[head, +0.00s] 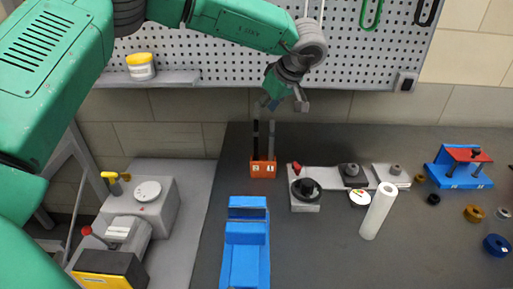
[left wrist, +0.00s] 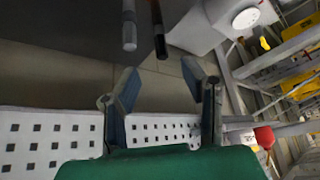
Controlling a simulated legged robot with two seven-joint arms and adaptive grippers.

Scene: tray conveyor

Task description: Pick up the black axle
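The black axle (head: 256,142) stands upright in an orange holder (head: 263,169) on the dark table, left of a grey axle (head: 271,142). My left gripper (head: 284,104) is above the holder, close to the tops of the axles, and its two fingers are spread. In the left wrist view the fingers (left wrist: 160,80) are apart with nothing between them. The black axle (left wrist: 159,32) and the grey axle (left wrist: 129,26) are beyond the fingertips there, apart from them. The black axle has a red part near its upper picture edge. My right gripper is in neither view.
A blue bin (head: 247,249) lies in front of the holder. A grey fixture (head: 306,194) and a white cylinder (head: 378,211) are to the right, with a blue and red stand (head: 461,166) farther right. A pegboard (head: 230,55) is behind the gripper.

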